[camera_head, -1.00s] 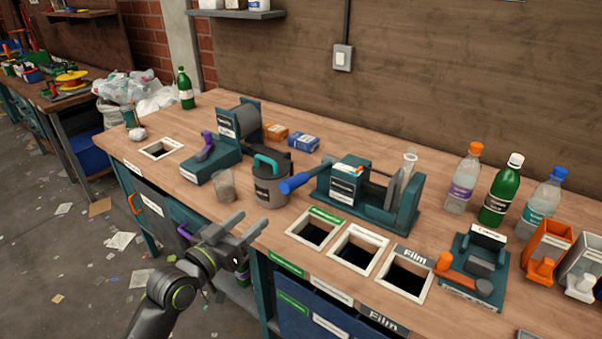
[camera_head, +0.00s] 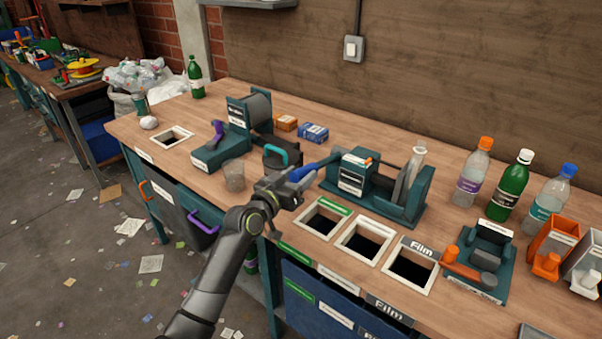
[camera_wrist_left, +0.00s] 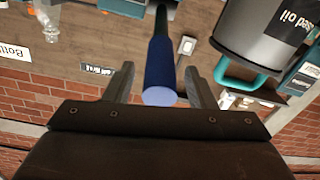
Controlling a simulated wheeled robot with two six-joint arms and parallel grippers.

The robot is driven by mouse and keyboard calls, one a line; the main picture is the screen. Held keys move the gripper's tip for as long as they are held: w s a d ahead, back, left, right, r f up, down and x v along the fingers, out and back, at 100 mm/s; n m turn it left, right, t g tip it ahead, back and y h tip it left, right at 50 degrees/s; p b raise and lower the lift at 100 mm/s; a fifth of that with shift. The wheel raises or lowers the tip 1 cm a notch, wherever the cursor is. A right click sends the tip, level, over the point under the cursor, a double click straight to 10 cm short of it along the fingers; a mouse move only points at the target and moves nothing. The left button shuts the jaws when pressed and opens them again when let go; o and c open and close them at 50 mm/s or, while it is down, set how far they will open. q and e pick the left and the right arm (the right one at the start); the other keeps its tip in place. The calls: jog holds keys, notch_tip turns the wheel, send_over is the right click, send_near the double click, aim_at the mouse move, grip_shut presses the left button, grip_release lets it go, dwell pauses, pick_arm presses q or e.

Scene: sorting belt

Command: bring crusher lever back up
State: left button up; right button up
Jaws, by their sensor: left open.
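The bottle crusher (camera_head: 416,204) is a teal frame on the bench with a labelled block and a clear bottle (camera_head: 414,165) in it. Its lever has a blue grip (camera_head: 303,171) and sticks out low to the left, nearly level. My left gripper (camera_head: 306,184) is at the grip's end. In the left wrist view the blue grip (camera_wrist_left: 159,75) lies between the open fingers of my left gripper (camera_wrist_left: 158,92), with a gap on each side. In the head view the gripper hides part of the grip. My right gripper is out of view.
The grey oil can with a teal handle (camera_head: 285,152) stands close behind my left gripper; it also shows in the wrist view (camera_wrist_left: 265,40). A clear cup (camera_head: 234,176) stands to the left. Framed bin openings (camera_head: 344,246) lie in front of the crusher. Several bottles stand at the right.

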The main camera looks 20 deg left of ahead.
pick_arm(q)
jog(key=shift+w+d, duration=0.2)
jog(key=shift+w, duration=0.4)
jog(key=shift+c, duration=0.2)
grip_shut()
